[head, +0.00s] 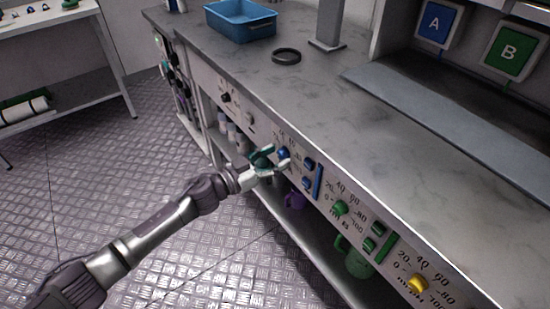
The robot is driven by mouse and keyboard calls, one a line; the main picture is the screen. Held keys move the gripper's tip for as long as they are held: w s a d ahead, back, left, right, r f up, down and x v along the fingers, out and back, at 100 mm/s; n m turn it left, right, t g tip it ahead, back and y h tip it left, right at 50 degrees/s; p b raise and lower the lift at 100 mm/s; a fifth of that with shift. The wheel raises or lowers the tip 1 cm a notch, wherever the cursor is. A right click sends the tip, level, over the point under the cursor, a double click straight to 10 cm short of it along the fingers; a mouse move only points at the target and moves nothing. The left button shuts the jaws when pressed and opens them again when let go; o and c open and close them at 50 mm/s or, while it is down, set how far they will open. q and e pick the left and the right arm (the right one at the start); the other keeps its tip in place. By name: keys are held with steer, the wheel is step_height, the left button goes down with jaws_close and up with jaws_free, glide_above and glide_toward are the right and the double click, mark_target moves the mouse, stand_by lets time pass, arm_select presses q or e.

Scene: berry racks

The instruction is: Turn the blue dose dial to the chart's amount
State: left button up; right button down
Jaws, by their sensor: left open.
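The blue dose dial (283,153) is on the front panel below the grey counter. My left gripper (279,159) is open at the dial, with its fingers pointing towards it. I cannot tell whether the fingers touch the dial. The gripper hides part of the dial and most of the scale around it, so its setting cannot be read. Blue buttons (309,164) and a blue upright bar (318,181) are right of it. I see no chart with a readable amount. My right gripper is not in view.
A green dial (340,208) and a yellow dial (417,284) with numbered scales are further along the panel. Purple and green (358,262) containers stand on the shelf below. A blue bin (241,20) and a black ring (286,56) are on the counter. Signs A and B are above.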

arm_select(q)
steer(key=shift+w, duration=0.1)
jaws_close()
stand_by(0.3)
